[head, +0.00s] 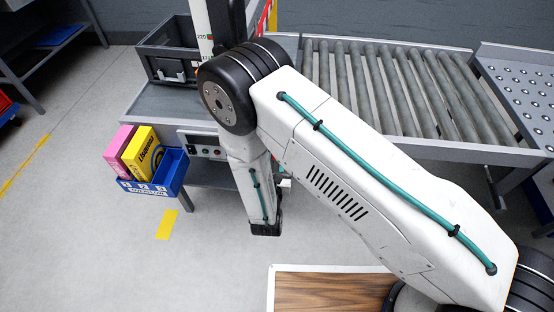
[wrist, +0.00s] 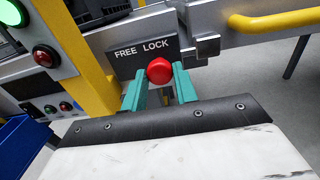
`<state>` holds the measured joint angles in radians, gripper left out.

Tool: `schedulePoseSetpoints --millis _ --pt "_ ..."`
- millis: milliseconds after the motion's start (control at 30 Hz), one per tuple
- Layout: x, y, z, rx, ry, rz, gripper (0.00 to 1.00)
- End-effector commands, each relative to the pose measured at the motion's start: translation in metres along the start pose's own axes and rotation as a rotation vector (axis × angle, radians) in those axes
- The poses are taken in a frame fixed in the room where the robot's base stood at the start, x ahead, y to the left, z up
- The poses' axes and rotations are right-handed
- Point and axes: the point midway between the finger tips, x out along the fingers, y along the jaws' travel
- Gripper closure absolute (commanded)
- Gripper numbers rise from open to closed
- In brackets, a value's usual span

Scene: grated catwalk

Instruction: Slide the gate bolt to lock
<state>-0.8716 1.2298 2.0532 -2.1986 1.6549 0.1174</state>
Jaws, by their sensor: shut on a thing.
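In the wrist view the gate bolt's round red knob (wrist: 159,70) sits in front of a dark plate (wrist: 128,62) marked FREE on the left and LOCK on the right. The knob is under the word LOCK. My gripper (wrist: 159,82) has its two teal fingers on either side of the knob, shut on it. A small silver metal block (wrist: 207,46) is just right of the plate. The bolt's bar is mostly hidden behind the knob and fingers.
A yellow post (wrist: 76,45) stands left of the plate and a yellow rail (wrist: 275,20) runs to the right. The head view shows a roller conveyor (head: 400,95), a grey crate (head: 165,50) and a blue bin (head: 150,187) with pink and yellow boxes.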

Motion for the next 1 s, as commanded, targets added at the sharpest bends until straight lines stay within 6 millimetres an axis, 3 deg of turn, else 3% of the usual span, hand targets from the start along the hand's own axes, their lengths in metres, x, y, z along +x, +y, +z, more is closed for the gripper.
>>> schedulePoseSetpoints --millis 67,100,167,200,533,1000 --pt "0.000 -0.005 -0.001 -0.005 0.001 -0.009 0.94" --pt "0.000 -0.005 -0.001 -0.006 0.001 -0.010 0.68" --pt "-0.001 -0.006 -0.001 -0.006 0.002 -0.010 0.52" --pt "-0.001 -0.005 -0.001 -0.006 0.001 -0.009 0.49" --pt "-0.007 -0.001 -0.001 -0.005 0.002 -0.002 0.49" --pt "-0.074 -0.003 -0.001 -0.006 0.001 -0.006 0.49"
